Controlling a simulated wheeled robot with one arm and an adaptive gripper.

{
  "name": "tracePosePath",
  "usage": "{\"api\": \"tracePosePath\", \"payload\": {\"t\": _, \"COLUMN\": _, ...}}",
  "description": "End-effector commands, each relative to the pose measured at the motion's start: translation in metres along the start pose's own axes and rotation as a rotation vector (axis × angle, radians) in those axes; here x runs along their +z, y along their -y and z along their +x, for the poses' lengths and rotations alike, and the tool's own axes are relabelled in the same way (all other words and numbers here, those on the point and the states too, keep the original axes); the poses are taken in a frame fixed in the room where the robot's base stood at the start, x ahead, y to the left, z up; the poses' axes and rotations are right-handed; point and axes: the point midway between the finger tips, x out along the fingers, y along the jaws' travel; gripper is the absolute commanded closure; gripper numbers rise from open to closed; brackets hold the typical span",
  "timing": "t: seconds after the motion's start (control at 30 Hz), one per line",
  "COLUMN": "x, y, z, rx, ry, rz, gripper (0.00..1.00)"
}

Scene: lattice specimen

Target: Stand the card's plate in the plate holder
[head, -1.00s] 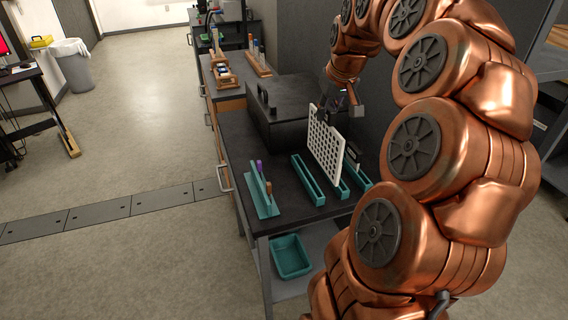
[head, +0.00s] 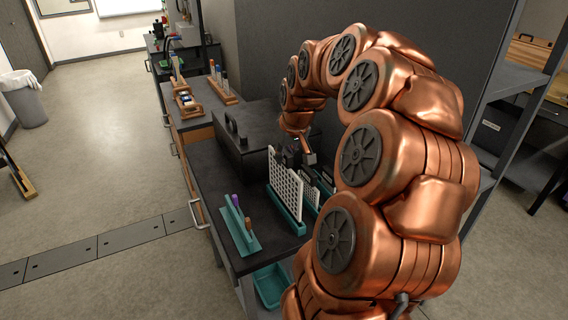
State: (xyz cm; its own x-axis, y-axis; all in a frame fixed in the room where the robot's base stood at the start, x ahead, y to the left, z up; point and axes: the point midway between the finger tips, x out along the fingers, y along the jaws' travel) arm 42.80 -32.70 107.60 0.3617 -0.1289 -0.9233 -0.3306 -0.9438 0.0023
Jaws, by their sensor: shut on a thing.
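The white perforated plate (head: 284,188) is upright at the right of the bench. My gripper (head: 292,157) is shut on its upper edge. The plate's lower edge is at a long teal slotted holder (head: 291,221); whether it rests in the slot or hovers just above it I cannot tell. A second teal holder (head: 311,197) lies just to the right, partly behind my arm. Small dark and pale pieces (head: 327,177) show there, too small to make out. I cannot pick out the card clearly.
A teal rack (head: 238,224) with purple and brown-topped tubes stands left of the plate. A dark box with a handle (head: 250,137) stands behind. A teal bin (head: 270,284) sits on the lower shelf. Wooden racks (head: 188,103) stand farther back.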

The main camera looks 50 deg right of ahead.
Motion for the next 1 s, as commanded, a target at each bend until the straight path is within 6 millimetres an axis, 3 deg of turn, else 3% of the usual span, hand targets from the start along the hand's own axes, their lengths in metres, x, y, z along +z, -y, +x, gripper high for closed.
{"api": "tracePosePath", "payload": {"t": 0.33, "x": 0.013, "y": 0.001, "z": 0.029, "rx": -0.001, "ry": 0.003, "rz": 0.001, "gripper": 1.0}}
{"api": "tracePosePath", "payload": {"t": 0.77, "x": 0.015, "y": 0.0, "z": 0.036, "rx": 0.0, "ry": -0.001, "rz": 0.0, "gripper": 1.0}}
{"api": "tracePosePath", "payload": {"t": 0.8, "x": 0.015, "y": 0.0, "z": 0.035, "rx": 0.0, "ry": 0.0, "rz": 0.0, "gripper": 0.77}}
{"api": "tracePosePath", "payload": {"t": 1.0, "x": 0.015, "y": 0.001, "z": 0.035, "rx": -0.001, "ry": 0.0, "rz": 0.0, "gripper": 0.56}}
